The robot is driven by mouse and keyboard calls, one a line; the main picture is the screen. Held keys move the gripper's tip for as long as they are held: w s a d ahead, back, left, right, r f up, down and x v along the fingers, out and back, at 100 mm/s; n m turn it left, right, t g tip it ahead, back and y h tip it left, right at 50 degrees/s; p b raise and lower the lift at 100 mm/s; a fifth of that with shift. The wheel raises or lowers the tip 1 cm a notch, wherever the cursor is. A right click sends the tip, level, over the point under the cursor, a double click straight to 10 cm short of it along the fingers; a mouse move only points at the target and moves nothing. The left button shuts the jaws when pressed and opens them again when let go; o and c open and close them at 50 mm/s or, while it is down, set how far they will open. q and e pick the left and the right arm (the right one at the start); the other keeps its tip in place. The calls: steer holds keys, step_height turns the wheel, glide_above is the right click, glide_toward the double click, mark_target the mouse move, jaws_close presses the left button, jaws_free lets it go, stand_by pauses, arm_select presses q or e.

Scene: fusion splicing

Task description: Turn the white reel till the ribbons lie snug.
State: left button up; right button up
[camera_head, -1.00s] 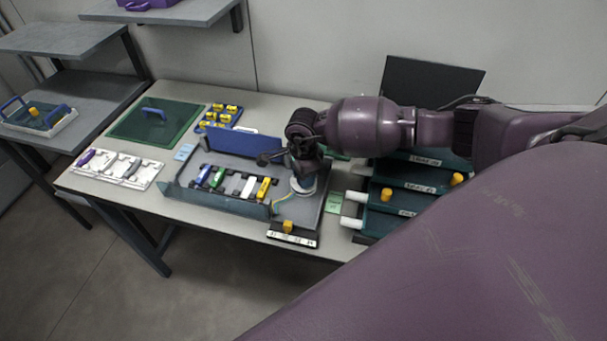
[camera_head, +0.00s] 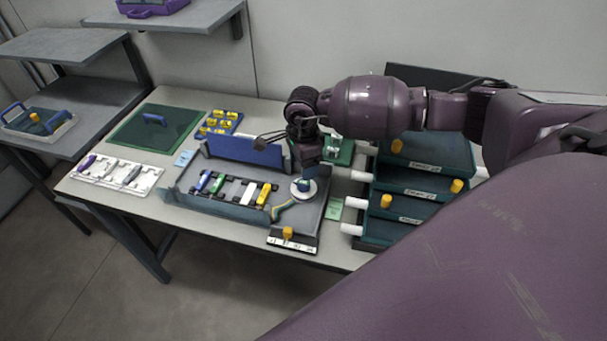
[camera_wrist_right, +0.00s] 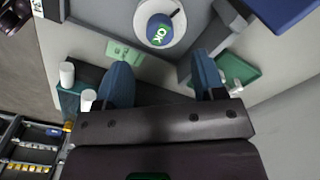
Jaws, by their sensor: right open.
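The white reel (camera_head: 296,193) sits at the right end of the grey splicing tray (camera_head: 232,211). Its blue hub (camera_wrist_right: 159,31) shows a green "OK" in the right wrist view, with a dark handle across the white rim. A yellowish ribbon (camera_head: 284,208) runs from the coloured blocks to the reel; I cannot tell how tight it is. My right gripper (camera_wrist_right: 160,70) is open and empty, its two blue fingers spread and apart from the reel. In the head view it hangs above and behind the reel, mostly dark and hard to make out. My left gripper is out of view.
Blue, green, white and yellow blocks (camera_head: 264,194) sit in the tray before a raised blue lid (camera_head: 246,150). A stack of green drawers (camera_head: 424,182) stands right, close under my arm. A small yellow-knobbed unit (camera_head: 288,233) is at the front edge.

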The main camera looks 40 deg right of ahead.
step_height(320, 180, up, 4)
steer(key=shift+f, duration=0.1)
stand_by(0.7)
